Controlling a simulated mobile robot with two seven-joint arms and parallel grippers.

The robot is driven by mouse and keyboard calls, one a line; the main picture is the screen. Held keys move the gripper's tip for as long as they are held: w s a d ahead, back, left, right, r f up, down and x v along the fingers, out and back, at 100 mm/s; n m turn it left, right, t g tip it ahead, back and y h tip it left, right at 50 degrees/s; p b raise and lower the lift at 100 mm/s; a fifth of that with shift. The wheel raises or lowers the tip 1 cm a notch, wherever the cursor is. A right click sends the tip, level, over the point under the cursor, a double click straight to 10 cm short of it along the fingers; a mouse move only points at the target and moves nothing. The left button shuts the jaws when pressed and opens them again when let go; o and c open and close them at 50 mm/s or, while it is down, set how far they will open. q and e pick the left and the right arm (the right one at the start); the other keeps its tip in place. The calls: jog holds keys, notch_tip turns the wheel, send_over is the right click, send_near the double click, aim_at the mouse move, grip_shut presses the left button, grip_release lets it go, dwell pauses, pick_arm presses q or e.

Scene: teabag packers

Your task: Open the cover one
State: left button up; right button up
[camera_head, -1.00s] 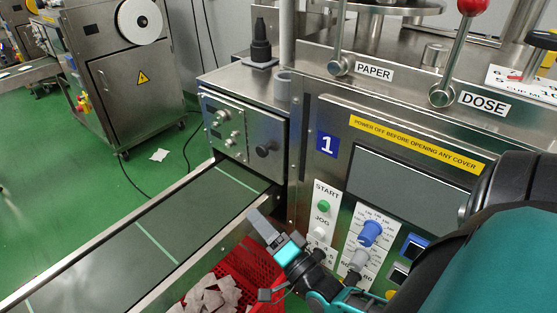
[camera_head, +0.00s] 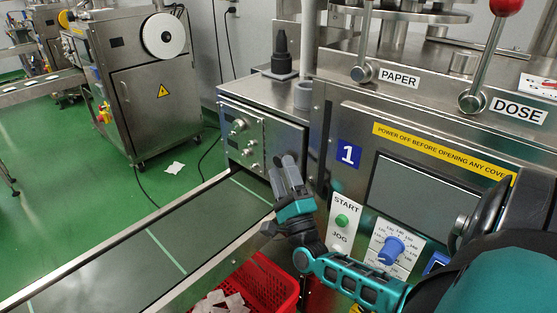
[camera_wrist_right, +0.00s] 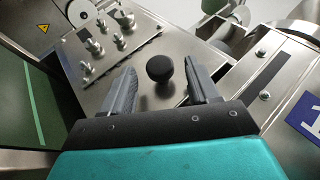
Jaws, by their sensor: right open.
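The machine marked 1 has a steel cover panel (camera_head: 286,140) on its left part, beside a strip of metal knobs. A round black knob (camera_wrist_right: 160,68) sticks out of this panel in the right wrist view. My right gripper (camera_head: 286,160) is in front of the panel and hides the knob in the head view. In the wrist view my right gripper (camera_wrist_right: 160,84) is open, with one finger on each side of the knob. Gaps show between the knob and both fingers. The panel looks closed. My left gripper is not in view.
Several small metal knobs (camera_head: 239,126) sit left of the cover. A dark conveyor (camera_head: 135,255) runs below it to the lower left. A red crate (camera_head: 257,287) with teabags stands under my right gripper. The START and dial controls (camera_head: 391,250) are to the right.

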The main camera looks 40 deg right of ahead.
aim_at(281, 167)
jog(key=shift+x, duration=1.75)
grip_shut()
